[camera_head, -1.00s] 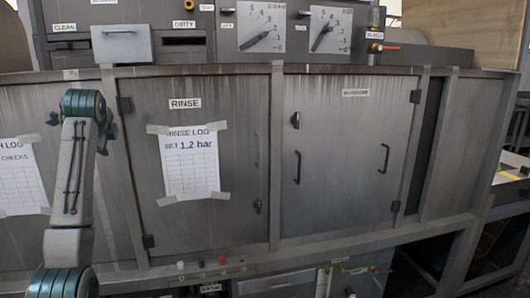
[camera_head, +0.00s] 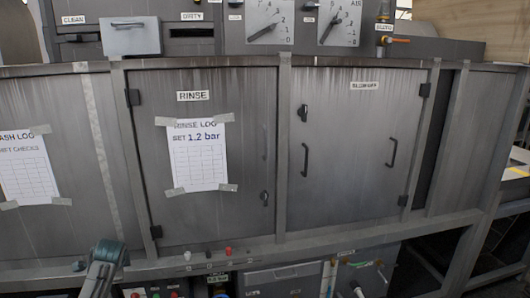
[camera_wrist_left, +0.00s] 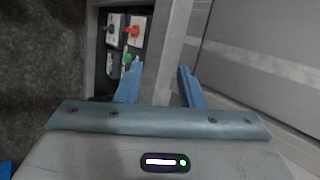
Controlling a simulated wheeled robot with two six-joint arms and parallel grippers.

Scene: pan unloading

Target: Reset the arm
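My left arm (camera_head: 104,268) shows only at the bottom left of the head view, low in front of the grey machine; its gripper is out of sight there. In the left wrist view my left gripper (camera_wrist_left: 158,85) has its two blue fingers spread apart, with nothing between them. Beyond the fingers are a grey metal post and a small panel (camera_wrist_left: 119,60) with a red knob and a green button. My right gripper is not in view.
The machine has a RINSE door (camera_head: 245,110) with a taped log sheet (camera_head: 198,157), and a second door (camera_head: 345,150) to its right. Dial gauges (camera_head: 269,22) sit above. A ledge with small knobs (camera_head: 228,251) runs below the doors.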

